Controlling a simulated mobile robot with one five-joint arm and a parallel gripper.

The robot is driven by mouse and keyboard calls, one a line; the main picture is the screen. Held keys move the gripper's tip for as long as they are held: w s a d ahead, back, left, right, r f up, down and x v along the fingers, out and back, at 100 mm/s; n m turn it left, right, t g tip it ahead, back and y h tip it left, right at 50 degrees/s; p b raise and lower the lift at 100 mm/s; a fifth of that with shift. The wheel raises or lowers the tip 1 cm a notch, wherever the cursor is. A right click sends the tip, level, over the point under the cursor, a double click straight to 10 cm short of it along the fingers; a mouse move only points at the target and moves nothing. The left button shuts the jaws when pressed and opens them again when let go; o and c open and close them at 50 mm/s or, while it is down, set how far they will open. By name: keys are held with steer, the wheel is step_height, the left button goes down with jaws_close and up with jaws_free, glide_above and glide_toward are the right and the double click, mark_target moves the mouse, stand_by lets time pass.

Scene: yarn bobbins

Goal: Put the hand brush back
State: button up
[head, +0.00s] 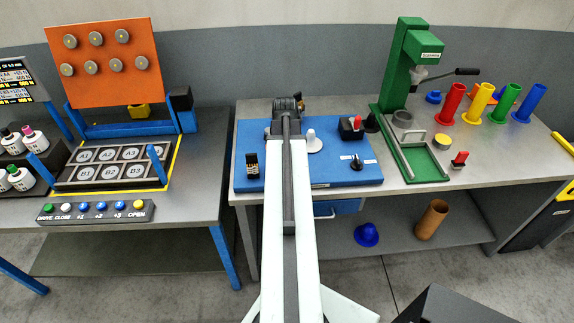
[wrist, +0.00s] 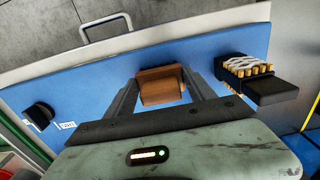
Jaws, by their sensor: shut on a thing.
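My gripper (wrist: 163,100) is shut on a brown wooden block (wrist: 161,86), which looks to be the hand brush. The block sits between the two dark fingers, and its bristles cannot be made out. In the head view my gripper (head: 287,106) is at the back of the blue mat (head: 225,0) on the middle bench, and only a small brown bit shows beside it. The blue mat (wrist: 105,72) lies under the held block in the wrist view; I cannot tell whether they touch.
A black block with brass pins (wrist: 252,78) lies on the mat, right of the fingers in the wrist view. A black knob (wrist: 39,115) is at left. A white round-based piece (head: 313,143) stands beside my arm. A green press (head: 402,70) stands at right.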

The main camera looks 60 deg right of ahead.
steer(key=o, duration=1.3)
steer(key=shift+f, duration=0.1)
step_height(320, 180, up, 12)
steer(key=p, duration=1.2)
steer(key=shift+r, duration=0.2)
